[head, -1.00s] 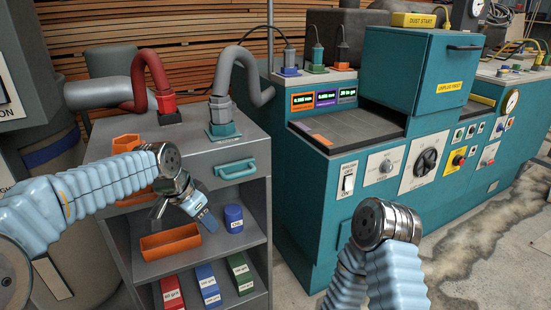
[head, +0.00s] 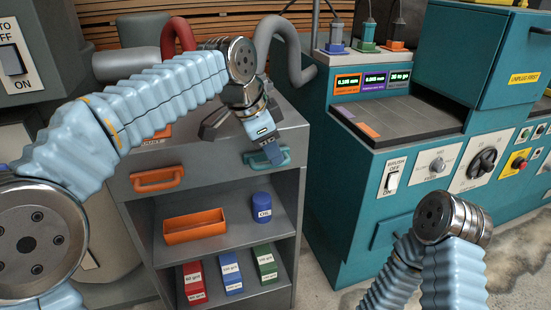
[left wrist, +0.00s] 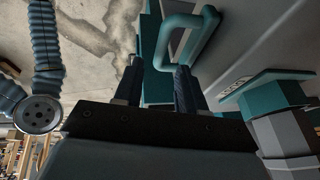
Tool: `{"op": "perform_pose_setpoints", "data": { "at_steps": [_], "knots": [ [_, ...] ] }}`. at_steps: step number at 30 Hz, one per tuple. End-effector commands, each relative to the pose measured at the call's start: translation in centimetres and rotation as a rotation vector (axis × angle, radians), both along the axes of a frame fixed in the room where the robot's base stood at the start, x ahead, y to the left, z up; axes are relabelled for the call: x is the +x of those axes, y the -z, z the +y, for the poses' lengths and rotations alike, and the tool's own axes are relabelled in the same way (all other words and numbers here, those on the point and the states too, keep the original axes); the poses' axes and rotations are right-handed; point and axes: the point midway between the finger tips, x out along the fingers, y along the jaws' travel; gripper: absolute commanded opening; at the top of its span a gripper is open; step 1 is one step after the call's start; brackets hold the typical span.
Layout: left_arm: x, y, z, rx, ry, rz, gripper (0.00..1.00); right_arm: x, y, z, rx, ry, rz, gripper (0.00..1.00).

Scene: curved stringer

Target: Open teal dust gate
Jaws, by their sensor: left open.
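A teal loop handle (head: 284,158) is on the grey cabinet's upper front. My left gripper (head: 271,150) is at this handle, pointing down. In the left wrist view the teal handle (left wrist: 210,25) rises beyond the two dark, spread fingers (left wrist: 158,85). A teal fitting (left wrist: 270,92) with a grey pipe stands at the right in that view. My left wrist hides it in the head view. My right arm is at the lower right, but its gripper is not visible.
An orange handle (head: 157,179) is on the same cabinet, left of the teal one. Shelves below hold an orange bin (head: 195,226), a blue tin (head: 262,208) and several small boxes. A teal machine (head: 400,150) stands to the right. Hoses rise behind my left arm.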

Motion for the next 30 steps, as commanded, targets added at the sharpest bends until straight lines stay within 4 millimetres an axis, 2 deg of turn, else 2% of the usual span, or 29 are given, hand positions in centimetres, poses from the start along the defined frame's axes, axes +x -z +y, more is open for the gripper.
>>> {"op": "perform_pose_setpoints", "data": {
  "at_steps": [1,6,16,17,24,30],
  "knots": [
    [0.2,0.9,-0.2,0.001,0.000,0.002,0.40,0.0,0.2,0.0,0.000,0.000,0.000,0.00],
    [0.7,2.5,-0.8,-0.001,-0.001,0.001,0.40,0.0,0.3,0.0,-0.001,0.001,0.000,0.00],
    [0.9,2.9,-1.0,0.000,-0.001,0.000,0.40,0.0,0.4,0.0,-0.001,0.001,0.000,0.00],
    [0.9,2.9,-1.0,0.000,-0.001,0.000,0.39,0.0,0.4,0.0,-0.001,0.001,0.000,0.00],
    [0.9,2.9,-0.9,0.000,-0.001,0.000,0.02,0.0,0.4,0.0,-0.001,0.001,0.000,0.00],
    [0.9,2.8,-0.9,0.000,-0.001,0.000,0.00,0.0,0.4,0.0,-0.001,0.001,0.000,0.00]
  ]
}}
